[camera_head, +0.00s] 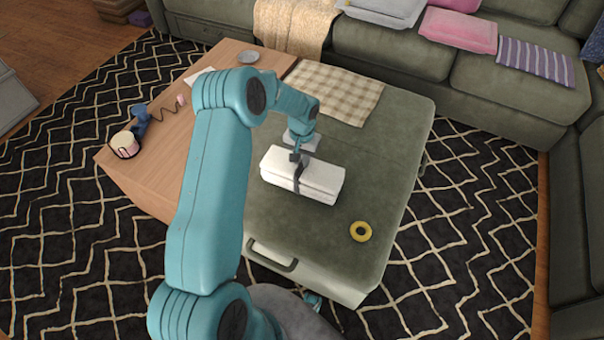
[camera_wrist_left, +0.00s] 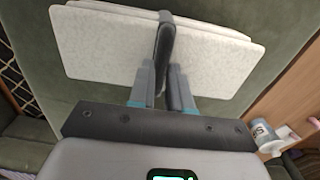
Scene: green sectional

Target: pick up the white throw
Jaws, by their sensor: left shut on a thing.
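The white throw (camera_head: 322,183) is a folded, layered bundle with a dark band (camera_head: 298,174) around its middle. It is at the green ottoman (camera_head: 340,235), near the middle of the top; I cannot tell whether it touches the surface. My left gripper (camera_head: 299,156) is over the bundle, shut on the dark band. In the left wrist view the throw (camera_wrist_left: 90,45) spreads to both sides of the band (camera_wrist_left: 165,42), and the fingers of my left gripper (camera_wrist_left: 167,72) are close together at it. My right gripper is not in view.
A yellow ring (camera_head: 360,231) lies on the ottoman to the right of the throw. A checked cloth (camera_head: 333,92) lies behind. A green sofa (camera_head: 390,47) stands behind.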

